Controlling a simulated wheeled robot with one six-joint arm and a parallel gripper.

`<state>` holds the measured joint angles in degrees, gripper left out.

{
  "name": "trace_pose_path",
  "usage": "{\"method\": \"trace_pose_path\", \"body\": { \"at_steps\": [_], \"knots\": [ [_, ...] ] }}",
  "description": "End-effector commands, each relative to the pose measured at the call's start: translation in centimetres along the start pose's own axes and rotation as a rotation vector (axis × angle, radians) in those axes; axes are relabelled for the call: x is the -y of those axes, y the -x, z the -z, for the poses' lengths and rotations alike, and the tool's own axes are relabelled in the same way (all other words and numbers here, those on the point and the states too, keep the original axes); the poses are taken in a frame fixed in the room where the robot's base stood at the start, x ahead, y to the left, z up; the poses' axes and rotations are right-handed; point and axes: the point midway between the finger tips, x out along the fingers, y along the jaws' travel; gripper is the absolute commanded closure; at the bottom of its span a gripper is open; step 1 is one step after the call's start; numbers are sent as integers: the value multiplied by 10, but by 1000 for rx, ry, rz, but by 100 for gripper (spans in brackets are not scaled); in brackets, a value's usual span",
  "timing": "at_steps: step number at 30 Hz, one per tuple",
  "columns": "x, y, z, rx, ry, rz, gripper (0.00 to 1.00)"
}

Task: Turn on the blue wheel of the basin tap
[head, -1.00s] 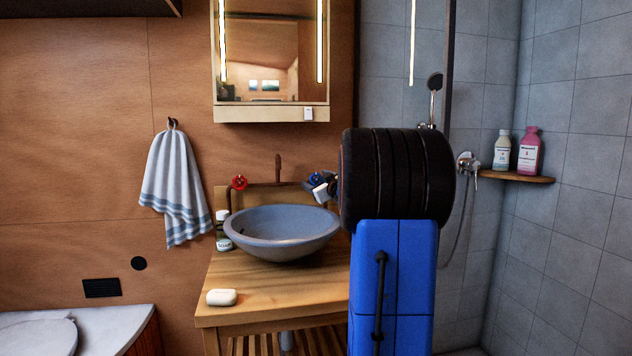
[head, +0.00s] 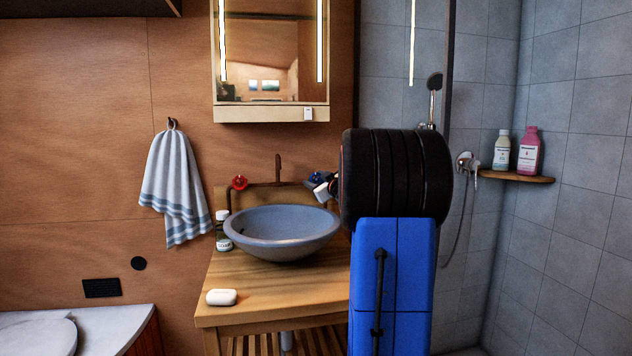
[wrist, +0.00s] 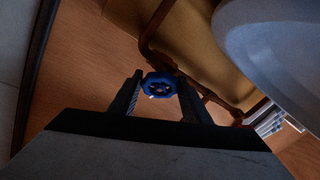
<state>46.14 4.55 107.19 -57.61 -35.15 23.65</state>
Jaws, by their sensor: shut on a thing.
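The blue wheel (wrist: 159,85) of the basin tap sits between the two fingers of my gripper (wrist: 158,97) in the wrist view, and the fingers are shut on it. In the head view the blue wheel (head: 315,178) is partly hidden by my gripper (head: 324,188), right of the basin. The red wheel (head: 239,182) is on the left side of the tap. The tap's spout (head: 278,168) stands upright behind the grey-blue basin (head: 283,222). I cannot see any water running.
A mirror cabinet (head: 270,113) hangs above. A striped towel (head: 172,190) hangs at left. A shelf (head: 515,177) with two bottles is at right.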

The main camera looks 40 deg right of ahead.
Motion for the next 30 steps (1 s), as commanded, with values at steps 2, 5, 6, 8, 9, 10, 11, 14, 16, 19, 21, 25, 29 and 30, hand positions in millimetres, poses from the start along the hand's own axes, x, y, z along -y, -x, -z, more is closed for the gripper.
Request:
{"method": "trace_pose_path", "body": {
  "at_steps": [2,5,6,8,9,10,11,14,16,19,21,25,29,30],
  "knots": [
    [-1,0,0,1,42,21,79],
    [-1,0,-1,1,105,56,79],
    [-1,0,-1,1,133,71,79],
    [0,0,-1,1,175,94,79],
    [0,0,-1,0,203,110,79],
    [0,0,-1,1,224,121,79],
    [0,0,-1,1,244,132,79],
    [0,0,-1,1,310,168,79],
    [0,0,-1,1,351,190,79],
    [0,0,0,0,404,219,79],
    [1,0,-1,0,435,236,79],
    [1,0,-1,1,478,260,79],
    [1,0,-1,0,503,274,79],
    [2,0,-1,0,508,277,79]
  ]
}}
